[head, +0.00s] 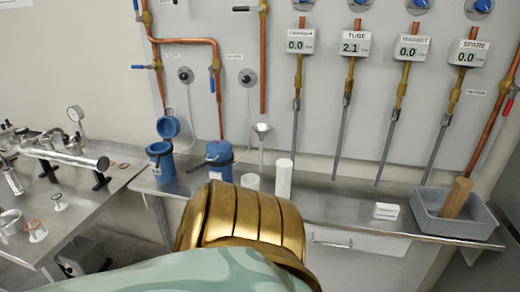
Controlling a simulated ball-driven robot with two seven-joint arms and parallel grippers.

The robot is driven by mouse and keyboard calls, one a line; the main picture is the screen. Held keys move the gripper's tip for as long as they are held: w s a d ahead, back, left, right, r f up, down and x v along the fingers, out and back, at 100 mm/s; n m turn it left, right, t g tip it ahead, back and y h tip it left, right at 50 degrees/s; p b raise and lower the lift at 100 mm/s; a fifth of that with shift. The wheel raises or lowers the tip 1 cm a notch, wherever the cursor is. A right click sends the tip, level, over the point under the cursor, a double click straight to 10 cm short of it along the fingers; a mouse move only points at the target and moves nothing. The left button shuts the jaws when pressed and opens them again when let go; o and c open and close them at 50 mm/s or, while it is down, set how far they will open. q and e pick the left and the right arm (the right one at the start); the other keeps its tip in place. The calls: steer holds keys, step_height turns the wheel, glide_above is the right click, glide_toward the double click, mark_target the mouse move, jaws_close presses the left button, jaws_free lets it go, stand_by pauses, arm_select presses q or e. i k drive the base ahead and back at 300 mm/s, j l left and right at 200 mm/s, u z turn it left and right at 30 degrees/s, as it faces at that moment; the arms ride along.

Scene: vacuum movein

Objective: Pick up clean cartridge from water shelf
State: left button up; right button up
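A white upright cylinder (284,179), which looks like the cartridge, stands on the metal water shelf (335,203) near its middle. Its lower end is close to a gold and green part of my own body, which fills the bottom centre of the head view. A short white cup (251,181) stands just left of the cylinder. No fingertips of either gripper show, and nothing is seen touching the cylinder.
Two blue canisters, one open (161,165) and one closed (219,158), stand on the shelf's left. Grey tubes hang behind. A metal bench (95,180) is at left.

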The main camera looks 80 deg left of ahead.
mark_target(284, 167)
steer(key=u, duration=0.45)
steer(key=j+u, duration=0.1)
steer(key=u, duration=0.35)
steer(key=j+u, duration=0.1)
steer(key=u, duration=0.3)
steer(key=j+u, duration=0.1)
steer(key=u, duration=0.8)
steer(key=j+u, duration=0.15)
steer(key=u, duration=0.3)
steer(key=i+j+u, duration=0.1)
steer(key=j, duration=0.25)
steer(key=i+j+u, duration=0.1)
steer(key=i+j, duration=0.2)
